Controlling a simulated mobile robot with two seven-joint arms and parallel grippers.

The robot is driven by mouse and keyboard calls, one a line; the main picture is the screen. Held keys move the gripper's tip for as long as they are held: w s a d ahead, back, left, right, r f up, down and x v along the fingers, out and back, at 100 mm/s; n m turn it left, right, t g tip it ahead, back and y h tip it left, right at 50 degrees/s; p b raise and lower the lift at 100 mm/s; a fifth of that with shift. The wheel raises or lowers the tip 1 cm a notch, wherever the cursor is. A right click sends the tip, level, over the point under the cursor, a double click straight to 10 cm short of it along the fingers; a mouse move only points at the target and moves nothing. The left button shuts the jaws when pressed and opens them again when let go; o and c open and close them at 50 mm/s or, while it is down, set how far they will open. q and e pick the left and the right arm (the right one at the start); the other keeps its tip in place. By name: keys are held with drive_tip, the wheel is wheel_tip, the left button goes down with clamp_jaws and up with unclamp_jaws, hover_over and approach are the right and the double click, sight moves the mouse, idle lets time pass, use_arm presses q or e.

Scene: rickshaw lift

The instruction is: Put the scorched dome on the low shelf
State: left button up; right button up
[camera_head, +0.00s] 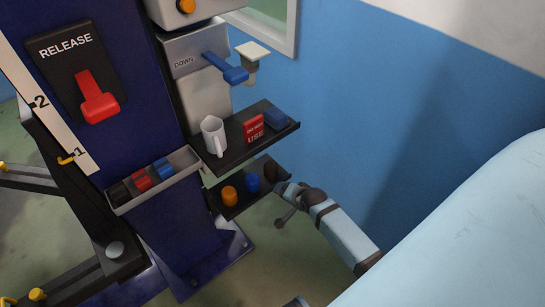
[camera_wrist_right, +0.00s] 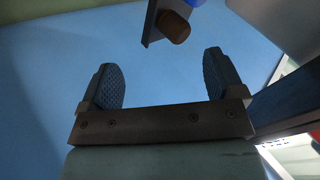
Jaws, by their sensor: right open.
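The low shelf (camera_head: 240,205) is a dark tray under the upper shelf. An orange rounded piece (camera_head: 229,196) and a blue one (camera_head: 252,182) stand on it. I cannot tell for sure which piece is the scorched dome. In the right wrist view a brown, dome-like piece (camera_wrist_right: 174,27) sits against a dark plate, beyond my fingertips and apart from them. My right gripper (camera_head: 281,202) is beside the right end of the low shelf. In its wrist view the right gripper (camera_wrist_right: 162,70) is open, with nothing between the fingers. My left gripper is out of view.
The upper shelf (camera_head: 240,143) holds a white mug (camera_head: 213,136), a red card (camera_head: 254,129) and a blue block (camera_head: 276,118). A grey tray (camera_head: 150,185) with colored pieces is fixed to the dark blue column (camera_head: 150,100). The blue wall (camera_head: 350,110) stands behind.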

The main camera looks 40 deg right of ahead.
drive_tip(key=s+a+r+n+t+y, duration=0.1)
drive_tip(key=s+a+r+n+y, duration=0.1)
drive_tip(key=s+a+r+n, duration=0.2)
drive_tip(key=s+a+r+n+y, duration=0.1)
drive_tip(key=s+a+r+n, duration=0.3)
drive_tip(key=s+a+n, duration=0.7)
drive_tip(key=a, duration=0.2)
drive_tip(key=shift+a+r+t+y, duration=0.35)
drive_tip(key=shift+t+y, duration=0.05)
